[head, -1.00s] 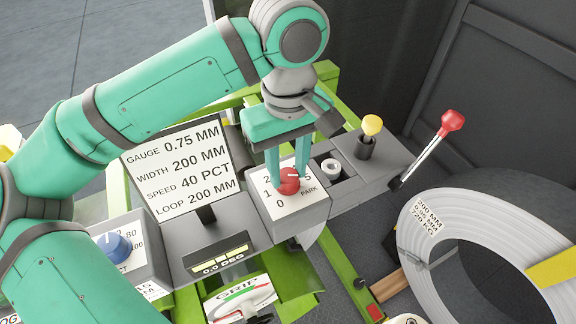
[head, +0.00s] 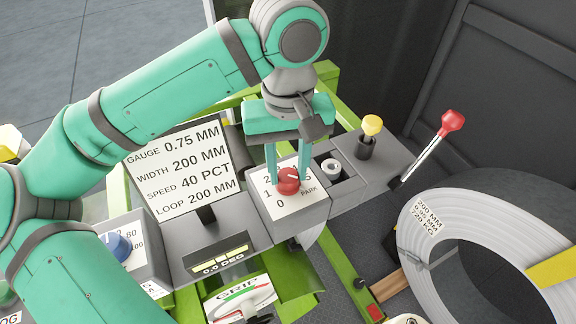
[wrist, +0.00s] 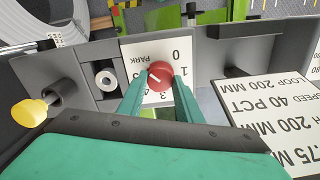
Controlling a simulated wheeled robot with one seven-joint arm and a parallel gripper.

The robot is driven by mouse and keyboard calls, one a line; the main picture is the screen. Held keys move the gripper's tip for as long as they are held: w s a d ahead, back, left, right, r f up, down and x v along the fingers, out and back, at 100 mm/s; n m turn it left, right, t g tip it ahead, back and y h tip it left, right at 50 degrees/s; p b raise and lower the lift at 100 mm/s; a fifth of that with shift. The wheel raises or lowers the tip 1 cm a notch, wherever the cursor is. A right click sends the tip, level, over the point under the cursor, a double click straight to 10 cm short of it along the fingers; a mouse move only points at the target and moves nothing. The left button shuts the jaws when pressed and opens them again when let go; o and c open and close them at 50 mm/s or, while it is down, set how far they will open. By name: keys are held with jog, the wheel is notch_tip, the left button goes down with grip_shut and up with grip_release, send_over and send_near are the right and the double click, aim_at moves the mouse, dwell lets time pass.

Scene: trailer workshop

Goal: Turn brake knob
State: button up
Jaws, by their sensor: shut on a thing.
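The brake knob (head: 288,184) is red with a white pointer line and sits on a white dial plate (head: 284,207) marked 0, 1, 2, 5 and PARK. My gripper (head: 288,178) points down from above, its two teal fingers closed on opposite sides of the knob. In the wrist view the knob (wrist: 160,77) lies between the fingertips, with the pointer line visible on its top. The fingers cover part of the dial numbers, and I cannot tell exactly which mark the pointer meets.
A yellow-topped lever (head: 371,127) and a red-topped lever (head: 451,122) stand to the right. A settings sign (head: 180,165) and a blue knob (head: 119,245) are left of the dial. A large wire coil (head: 420,250) lies at lower right.

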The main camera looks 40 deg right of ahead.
aim_at(288, 175)
jog(key=o, duration=1)
jog(key=shift+o, duration=0.2)
notch_tip(288, 175, up, 11)
jog(key=shift+f, duration=0.1)
